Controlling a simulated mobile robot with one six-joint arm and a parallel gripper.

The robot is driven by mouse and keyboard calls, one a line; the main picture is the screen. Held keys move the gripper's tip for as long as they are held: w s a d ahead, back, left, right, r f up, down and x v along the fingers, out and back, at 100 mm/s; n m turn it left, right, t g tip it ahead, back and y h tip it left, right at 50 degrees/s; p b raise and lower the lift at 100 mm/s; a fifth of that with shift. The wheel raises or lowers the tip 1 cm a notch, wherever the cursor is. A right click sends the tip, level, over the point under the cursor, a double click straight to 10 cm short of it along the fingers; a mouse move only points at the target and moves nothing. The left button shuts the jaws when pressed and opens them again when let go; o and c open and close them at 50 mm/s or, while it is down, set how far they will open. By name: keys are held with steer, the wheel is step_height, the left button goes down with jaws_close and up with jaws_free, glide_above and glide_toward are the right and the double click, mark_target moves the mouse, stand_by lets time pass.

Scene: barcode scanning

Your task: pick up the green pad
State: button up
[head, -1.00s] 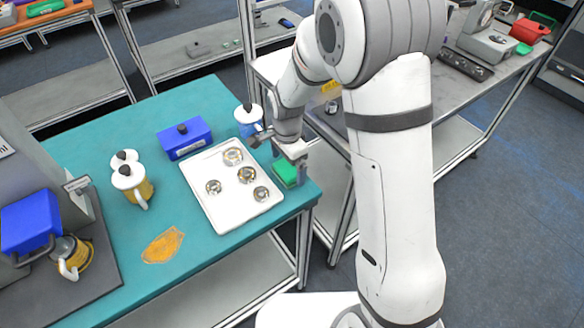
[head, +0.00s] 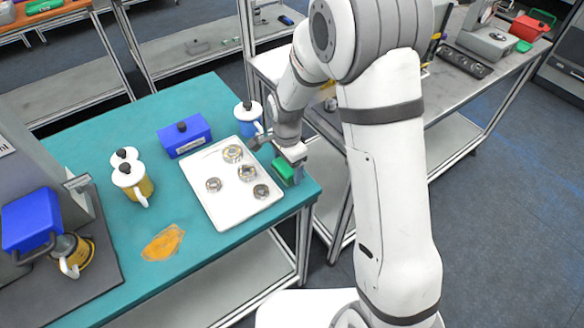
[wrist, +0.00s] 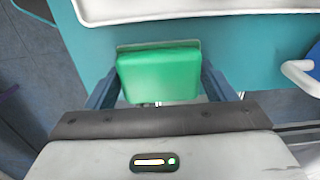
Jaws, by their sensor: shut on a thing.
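The green pad (head: 284,171) is at the right corner of the teal table, just right of the white tray. My gripper (head: 290,168) is over it, pointing down, with its fingers around the pad. In the wrist view the green pad (wrist: 160,75) sits between the two dark blue fingers of my gripper (wrist: 160,88), one at each side. The gripper is shut on the pad. I cannot tell whether the pad touches the table top.
The white tray (head: 220,204) with several metal rings lies left of the pad. A blue mug (head: 249,115) and a blue box (head: 184,137) stand farther back. Yellow mugs (head: 132,180) and an orange patch (head: 162,243) are at the left. A grey bench (head: 463,100) stands at the right.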

step_height(320, 180, up, 10)
steer(key=shift+b, duration=0.75)
